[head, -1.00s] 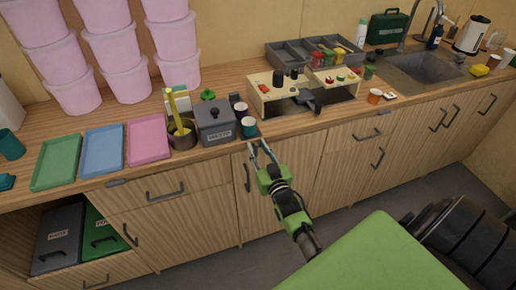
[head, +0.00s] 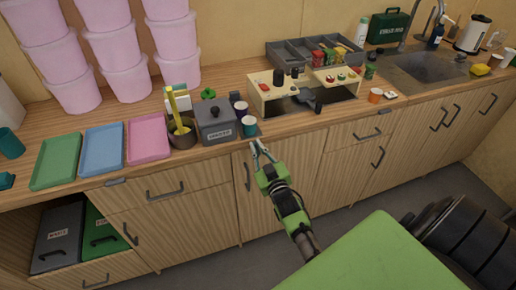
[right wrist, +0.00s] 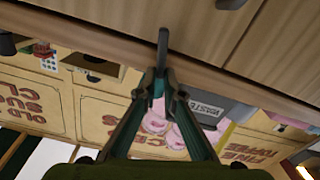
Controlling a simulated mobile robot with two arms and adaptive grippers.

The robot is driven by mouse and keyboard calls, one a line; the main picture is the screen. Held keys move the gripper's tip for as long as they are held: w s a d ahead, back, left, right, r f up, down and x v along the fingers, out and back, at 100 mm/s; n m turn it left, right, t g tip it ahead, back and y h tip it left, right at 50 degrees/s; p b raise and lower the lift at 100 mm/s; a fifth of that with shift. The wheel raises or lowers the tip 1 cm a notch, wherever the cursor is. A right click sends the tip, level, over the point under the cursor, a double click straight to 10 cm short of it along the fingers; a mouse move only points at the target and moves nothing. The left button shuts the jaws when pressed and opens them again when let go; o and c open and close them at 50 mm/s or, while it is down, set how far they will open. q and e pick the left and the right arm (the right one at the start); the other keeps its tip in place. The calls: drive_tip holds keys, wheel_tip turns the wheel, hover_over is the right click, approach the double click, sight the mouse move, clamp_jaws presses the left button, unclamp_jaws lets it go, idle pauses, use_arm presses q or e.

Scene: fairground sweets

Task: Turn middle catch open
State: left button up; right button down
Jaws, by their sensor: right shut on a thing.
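The catch stands up from between the fingertips against the wooden front. In the head view the fingers cover most of this catch, so its exact angle cannot be told. My left gripper is not in view.
On the counter just above the gripper stand a teal cup (head: 249,126), a dark cup (head: 241,110) and a grey waste bin (head: 216,124). A wooden stand (head: 268,104) is to the right. Pink, blue and green trays (head: 56,160) lie left.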

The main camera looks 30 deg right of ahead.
drive_tip(key=shift+a+f+n+b, duration=0.2)
drive_tip(key=shift+n+b, duration=0.75)
drive_tip(key=shift+n, duration=1.55)
drive_tip(key=shift+a+f+n+b, duration=0.2)
drive_tip(key=shift+n+b, duration=0.7)
drive_tip(key=shift+n, duration=1.6)
drive_tip(key=shift+a+f+n+b, duration=0.1)
drive_tip(key=shift+f+n+b, duration=0.2)
drive_tip(key=shift+n+b, duration=1.45)
drive_tip(key=shift+n+p, duration=0.75)
drive_tip(key=shift+n, duration=0.1)
drive_tip(key=c, duration=2.2)
unclamp_jaws()
drive_tip(key=shift+o, duration=0.2)
drive_tip(key=shift+w, duration=0.1)
drive_tip(key=v, duration=1.2)
